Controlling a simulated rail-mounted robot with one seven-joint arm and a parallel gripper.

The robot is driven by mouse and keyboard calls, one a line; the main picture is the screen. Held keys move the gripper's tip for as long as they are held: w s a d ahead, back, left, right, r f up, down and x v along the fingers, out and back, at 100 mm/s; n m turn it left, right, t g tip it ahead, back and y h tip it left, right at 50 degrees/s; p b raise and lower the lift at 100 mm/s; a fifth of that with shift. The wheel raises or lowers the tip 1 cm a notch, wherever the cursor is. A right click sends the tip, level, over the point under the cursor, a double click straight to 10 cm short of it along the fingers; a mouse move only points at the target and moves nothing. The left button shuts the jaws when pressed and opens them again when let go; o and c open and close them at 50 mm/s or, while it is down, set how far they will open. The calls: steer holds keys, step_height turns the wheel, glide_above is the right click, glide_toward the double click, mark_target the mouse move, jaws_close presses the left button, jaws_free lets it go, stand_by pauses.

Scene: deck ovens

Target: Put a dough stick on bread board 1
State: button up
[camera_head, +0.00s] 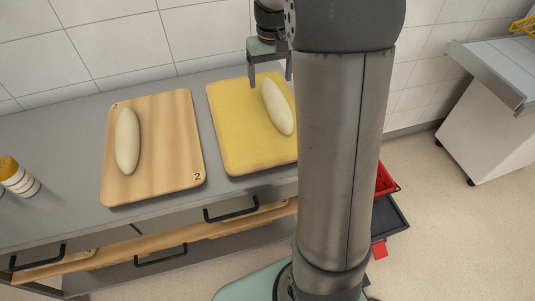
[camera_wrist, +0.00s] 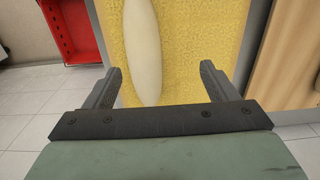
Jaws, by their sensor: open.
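A pale dough stick (camera_head: 278,107) lies lengthwise on a yellow, rough-textured board (camera_head: 229,125). Another pale dough stick (camera_head: 127,141) lies on a wooden board marked 2 (camera_head: 166,160). I can read no number 1 on any board. My gripper (camera_head: 270,84) is open and empty, over the far end of the yellow board. In the wrist view my gripper (camera_wrist: 160,68) has the yellow board's dough stick (camera_wrist: 143,50) showing between its fingers, nearer the left one. I cannot tell its height above the dough.
The boards rest on a grey counter (camera_head: 80,150) against a tiled wall. A bottle with a yellow cap (camera_head: 18,176) stands at the left. Drawers with black handles (camera_head: 230,214) are below, with wooden boards (camera_head: 205,230) there. A red crate (camera_head: 385,180) sits beyond the counter's right end.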

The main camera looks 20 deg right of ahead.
steer(key=s+a+f, duration=0.1)
steer(key=s+a, duration=0.3)
steer(key=s, duration=0.4)
steer(key=s+a+f+n, duration=0.1)
steer(key=s+a, duration=0.3)
steer(key=s, duration=0.5)
steer(key=s+a+f, duration=0.3)
steer(key=s+a, duration=0.2)
steer(key=s, duration=0.3)
steer(key=shift+s+f, duration=0.15)
steer(key=shift+s, duration=0.1)
